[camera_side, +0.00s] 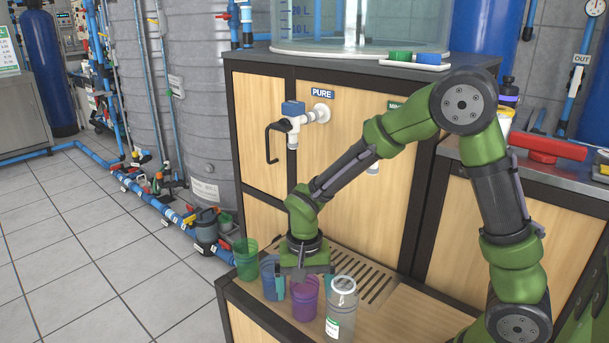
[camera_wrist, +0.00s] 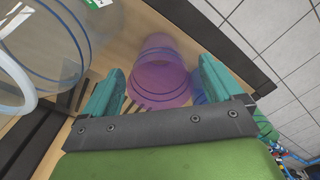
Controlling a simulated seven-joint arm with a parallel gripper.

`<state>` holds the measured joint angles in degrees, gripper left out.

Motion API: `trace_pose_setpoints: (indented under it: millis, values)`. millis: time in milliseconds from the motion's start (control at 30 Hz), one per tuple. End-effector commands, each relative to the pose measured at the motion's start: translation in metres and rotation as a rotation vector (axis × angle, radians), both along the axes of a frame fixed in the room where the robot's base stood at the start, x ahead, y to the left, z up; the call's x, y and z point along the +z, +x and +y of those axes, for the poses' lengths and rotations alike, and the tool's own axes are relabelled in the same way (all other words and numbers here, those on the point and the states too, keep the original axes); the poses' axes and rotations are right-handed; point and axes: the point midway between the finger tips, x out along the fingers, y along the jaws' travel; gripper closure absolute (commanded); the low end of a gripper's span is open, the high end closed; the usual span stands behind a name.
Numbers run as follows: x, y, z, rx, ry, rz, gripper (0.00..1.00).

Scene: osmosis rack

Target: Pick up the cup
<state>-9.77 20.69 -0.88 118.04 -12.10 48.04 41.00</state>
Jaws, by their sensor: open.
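A translucent purple cup (camera_side: 304,300) stands upright on the wooden counter, in a row with other vessels. My gripper (camera_side: 304,291) points down just above and around it, with one teal finger on each side. In the wrist view the purple cup (camera_wrist: 159,72) shows between the two open fingers (camera_wrist: 161,66), with a gap on both sides. A blue cup (camera_side: 269,280) stands just left of my gripper, and a green cup (camera_side: 245,260) is farther left. The jaws hold nothing.
A clear lidded bottle (camera_side: 341,305) stands close on the right of the purple cup; it looms large in the wrist view (camera_wrist: 45,45). A slotted drain (camera_side: 365,283) lies behind. The counter's dark front edge (camera_side: 243,312) is near. A PURE tap (camera_side: 295,118) is above.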

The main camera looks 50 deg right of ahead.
Motion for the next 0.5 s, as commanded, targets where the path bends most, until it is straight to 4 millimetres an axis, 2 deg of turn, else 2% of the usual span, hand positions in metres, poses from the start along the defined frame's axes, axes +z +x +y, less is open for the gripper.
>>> trace_pose_setpoints:
  millis: [200, 267, 500]
  values:
    - [-0.0009, 0.0, 0.0, -0.001, 0.0, 0.0, 0.07]
    - [-0.0008, 0.0, 0.0, -0.001, 0.0, 0.0, 0.15]
    - [-0.0006, 0.0001, -0.0001, -0.001, 0.0, 0.0, 0.51]
